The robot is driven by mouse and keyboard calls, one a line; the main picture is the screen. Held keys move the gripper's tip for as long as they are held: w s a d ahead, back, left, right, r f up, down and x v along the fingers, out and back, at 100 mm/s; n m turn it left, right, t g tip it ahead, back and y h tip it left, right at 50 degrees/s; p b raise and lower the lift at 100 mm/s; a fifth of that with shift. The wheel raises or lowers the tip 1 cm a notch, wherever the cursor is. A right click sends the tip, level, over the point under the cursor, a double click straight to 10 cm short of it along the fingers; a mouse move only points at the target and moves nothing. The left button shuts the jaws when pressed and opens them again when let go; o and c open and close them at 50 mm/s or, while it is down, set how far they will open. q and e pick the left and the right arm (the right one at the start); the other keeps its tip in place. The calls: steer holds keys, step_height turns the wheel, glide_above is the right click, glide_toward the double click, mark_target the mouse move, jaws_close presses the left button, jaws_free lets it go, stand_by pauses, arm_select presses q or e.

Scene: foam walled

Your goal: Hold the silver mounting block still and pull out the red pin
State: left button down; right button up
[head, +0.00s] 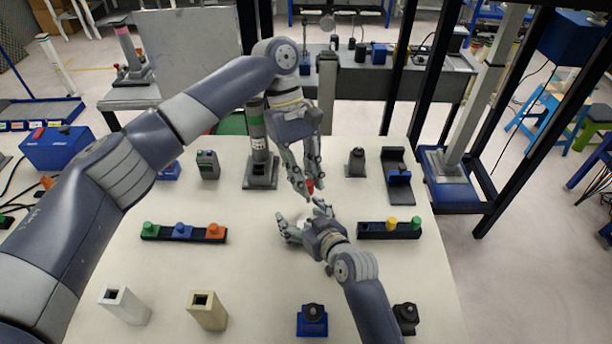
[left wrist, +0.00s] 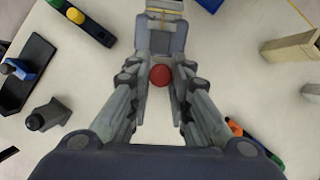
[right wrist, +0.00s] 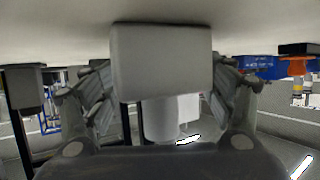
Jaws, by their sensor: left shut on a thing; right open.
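The red pin (head: 310,185) shows as a small red piece between the fingertips of my left gripper (head: 308,192), which is shut on it from above. In the left wrist view the pin's round red head (left wrist: 160,75) sits between the two fingers. The silver mounting block (right wrist: 162,60) is a plain grey block between the fingers of my right gripper (right wrist: 160,100) in the right wrist view. That gripper is open, with a finger on either side of the block. In the head view the hands mostly hide the block, and the pin's lower end is hidden.
A strip with green, blue and orange knobs (head: 183,232) lies to the left, and a dark strip with yellow and green knobs (head: 388,230) to the right. White (head: 124,306) and beige (head: 207,311) socket blocks and a blue block (head: 312,321) stand at the front. A post (head: 260,150) stands behind.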

steer(key=v, duration=1.1)
steer(key=shift+s+d+r, duration=0.1)
steer(key=shift+s+d, duration=0.1)
steer(key=shift+s, duration=0.1)
arm_select(q)
steer(key=shift+r, duration=0.1)
arm_select(e)
steer(key=shift+r, duration=0.1)
